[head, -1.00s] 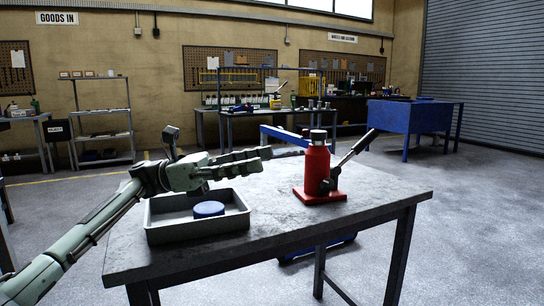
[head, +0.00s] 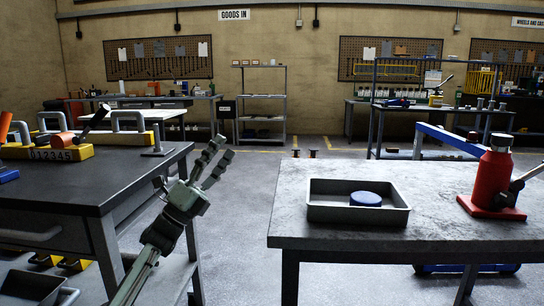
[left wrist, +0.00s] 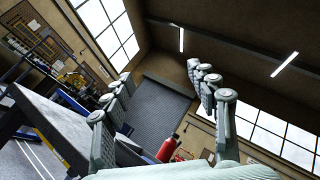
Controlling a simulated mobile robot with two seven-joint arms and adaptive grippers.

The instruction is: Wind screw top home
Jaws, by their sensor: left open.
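A red bottle jack (head: 494,175) stands upright on the grey table at the right of the head view, with a lighter screw top (head: 501,141) at its upper end and a dark lever at its right side. It also shows small in the left wrist view (left wrist: 167,149). My left gripper (head: 217,166) is raised between the two tables, left of the jack and well apart from it. Its fingers are spread and nothing is between them. My right gripper is not in view.
The grey table (head: 300,190) holds a grey tray (head: 328,213) with a blue round item (head: 366,198) in it. A dark bench (head: 75,200) with yellow-based tools stands at the left. Open floor lies between the tables.

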